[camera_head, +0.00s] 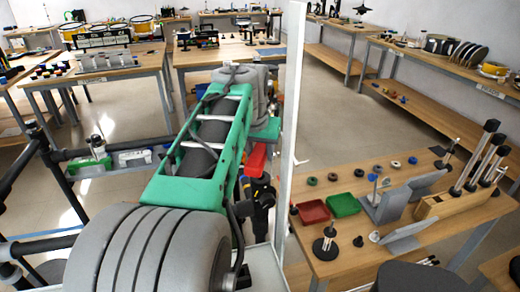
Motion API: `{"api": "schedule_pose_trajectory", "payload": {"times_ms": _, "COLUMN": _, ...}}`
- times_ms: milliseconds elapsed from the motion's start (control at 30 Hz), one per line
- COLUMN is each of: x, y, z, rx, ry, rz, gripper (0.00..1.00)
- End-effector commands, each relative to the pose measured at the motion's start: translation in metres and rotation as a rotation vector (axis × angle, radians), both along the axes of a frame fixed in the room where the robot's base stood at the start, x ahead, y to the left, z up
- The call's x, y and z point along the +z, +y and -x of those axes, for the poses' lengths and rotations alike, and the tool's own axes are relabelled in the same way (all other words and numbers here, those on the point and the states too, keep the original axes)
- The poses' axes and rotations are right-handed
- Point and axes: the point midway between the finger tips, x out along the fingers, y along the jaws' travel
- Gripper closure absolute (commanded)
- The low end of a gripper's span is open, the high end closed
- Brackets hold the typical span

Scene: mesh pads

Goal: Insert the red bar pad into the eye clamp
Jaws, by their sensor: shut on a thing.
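My arm reaches forward and bends back down. At its end, my gripper (260,196) shows as a dark, cluttered shape left of the white post, partly hidden by the green arm link. A red block (256,160) shows just above it; I cannot tell whether this is the red bar pad or part of my wrist. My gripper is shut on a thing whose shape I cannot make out. I cannot pick out the eye clamp for certain; several stands and holders are on the right table (352,270).
The right table holds a red tray (313,212), a green tray (343,205), small discs, grey angled plates (388,205) and a wooden block with tall posts (455,200). A white post (291,120) rises near my arm. Open floor (330,120) lies between the benches.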

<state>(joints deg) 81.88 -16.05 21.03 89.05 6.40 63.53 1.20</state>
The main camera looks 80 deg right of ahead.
Motion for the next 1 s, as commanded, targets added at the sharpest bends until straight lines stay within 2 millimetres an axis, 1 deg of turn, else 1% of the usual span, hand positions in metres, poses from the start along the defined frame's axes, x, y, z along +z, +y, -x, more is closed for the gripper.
{"api": "schedule_pose_trajectory", "payload": {"times_ms": 33, "x": -0.009, "y": 0.000, "z": 0.000, "rx": 0.000, "ry": 0.000, "rz": 0.002, "gripper": 1.00}}
{"api": "schedule_pose_trajectory", "payload": {"times_ms": 433, "x": -0.048, "y": 0.000, "z": 0.000, "rx": 0.000, "ry": -0.001, "rz": 0.003, "gripper": 1.00}}
{"api": "schedule_pose_trajectory", "payload": {"times_ms": 567, "x": -0.054, "y": 0.000, "z": 0.000, "rx": 0.000, "ry": -0.001, "rz": 0.003, "gripper": 1.00}}
{"api": "schedule_pose_trajectory", "payload": {"times_ms": 833, "x": -0.054, "y": 0.000, "z": 0.000, "rx": 0.000, "ry": 0.000, "rz": 0.003, "gripper": 1.00}}
{"api": "schedule_pose_trajectory", "payload": {"times_ms": 867, "x": -0.054, "y": 0.000, "z": 0.000, "rx": 0.000, "ry": -0.001, "rz": 0.003, "gripper": 0.58}}
{"api": "schedule_pose_trajectory", "payload": {"times_ms": 1000, "x": -0.054, "y": 0.000, "z": 0.000, "rx": 0.000, "ry": 0.000, "rz": 0.002, "gripper": 0.46}}
